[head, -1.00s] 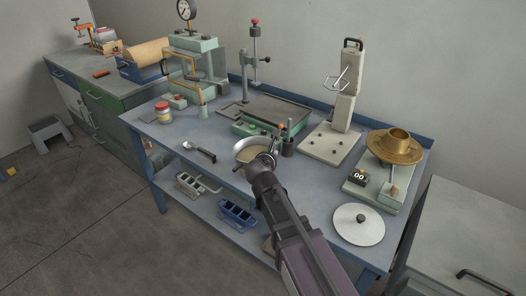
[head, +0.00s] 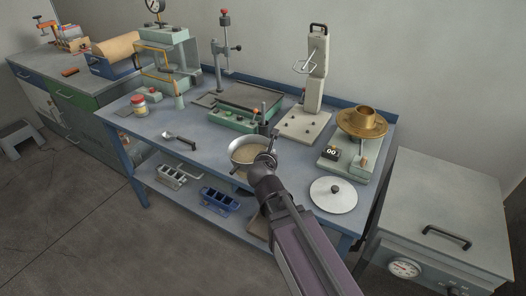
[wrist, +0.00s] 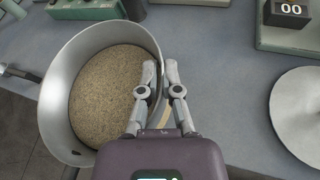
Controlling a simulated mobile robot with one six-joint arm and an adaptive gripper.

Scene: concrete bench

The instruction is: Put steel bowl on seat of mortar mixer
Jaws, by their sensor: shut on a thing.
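The steel bowl (head: 236,157) holds a sand-coloured mix and is near the front edge of the blue bench. In the wrist view the bowl (wrist: 55,105) fills the left side. My gripper (head: 268,157) is shut on the bowl's right rim; its fingers (wrist: 161,78) straddle the wall there. I cannot tell how far the bowl is off the bench. The mortar mixer (head: 314,88) is a pale upright column with a wire beater, behind and right of the bowl. Its flat base, the seat (head: 300,126), has dark pegs and is empty.
A brass mould on a flow table (head: 362,124) stands right of the mixer, with a counter box (head: 331,152) beside it. A white disc (head: 333,196) lies in front. A green-based tray (head: 235,117) is behind the bowl. A spoon (head: 181,139) and jar (head: 139,106) are left.

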